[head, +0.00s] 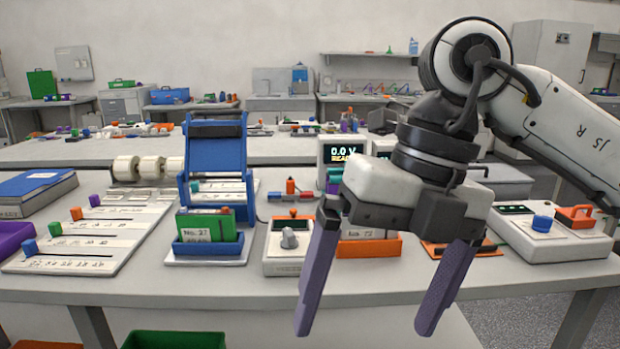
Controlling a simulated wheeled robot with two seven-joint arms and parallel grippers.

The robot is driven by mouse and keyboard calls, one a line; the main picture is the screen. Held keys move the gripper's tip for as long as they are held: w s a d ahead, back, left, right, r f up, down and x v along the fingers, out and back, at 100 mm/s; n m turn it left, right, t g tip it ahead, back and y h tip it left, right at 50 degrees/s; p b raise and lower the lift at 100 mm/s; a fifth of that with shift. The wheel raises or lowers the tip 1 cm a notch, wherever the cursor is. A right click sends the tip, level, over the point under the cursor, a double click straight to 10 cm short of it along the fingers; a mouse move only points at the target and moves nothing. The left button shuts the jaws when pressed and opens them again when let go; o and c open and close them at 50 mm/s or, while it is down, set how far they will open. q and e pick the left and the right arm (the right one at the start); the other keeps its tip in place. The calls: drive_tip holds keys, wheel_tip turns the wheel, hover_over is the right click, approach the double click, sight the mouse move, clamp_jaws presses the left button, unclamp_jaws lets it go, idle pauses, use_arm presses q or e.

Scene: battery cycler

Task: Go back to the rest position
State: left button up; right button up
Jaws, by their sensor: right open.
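My right gripper (380,285) hangs in front of the bench's front edge, at the right of the middle in the head view. Its two purple-grey fingers point down and are spread wide, with nothing between them. Its arm comes in from the right. The gripper covers part of the devices behind it. My left gripper is not in the head view.
The bench (200,291) carries a slider board (95,240), a blue stand (217,150), a green card (208,225) in a blue holder, a knob box (288,243), a display (342,150) and a white device (550,238). A green bin (172,340) sits below.

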drive_tip(key=s+a+r+n+g+y+p, duration=0.1)
drive_tip(key=s+a+r+g+y, duration=0.1)
drive_tip(key=s+a+g+y, duration=0.4)
drive_tip(key=s+a+r+g+y+p, duration=0.1)
drive_tip(key=s+a+r+g+y, duration=0.1)
drive_tip(key=a+y, duration=0.6)
drive_tip(key=w+d+m+t+y, duration=0.3)
drive_tip(key=w+m+t+y, duration=0.4)
drive_tip(key=w+m+t, duration=0.75)
drive_tip(key=w+d+f+m+t+h, duration=0.1)
drive_tip(key=d+f+m+t+h, duration=0.4)
drive_tip(key=f, duration=0.3)
drive_tip(key=w+d+f+m+t+h+p, duration=0.1)
drive_tip(key=d+f+m+t+h, duration=0.15)
drive_tip(key=f+m+h, duration=0.35)
drive_tip(key=w+d+f+m+t+h, duration=0.1)
drive_tip(key=d+f+m+t+h, duration=0.3)
drive_tip(key=f+m, duration=0.45)
drive_tip(key=s+d+f+m+g+h, duration=0.1)
drive_tip(key=s+d+f+g+h, duration=0.2)
drive_tip(key=s+f, duration=0.6)
drive_tip(key=s+d+f+m+g+h+p, duration=0.1)
drive_tip(key=s+d+f+m+g+h, duration=0.1)
drive_tip(key=s+d+f+g, duration=0.3)
drive_tip(key=s+f+h, duration=0.1)
drive_tip(key=s+f, duration=0.3)
drive_tip(key=f, duration=0.6)
drive_tip(key=shift+d+f, duration=0.25)
drive_tip(key=shift+f, duration=0.1)
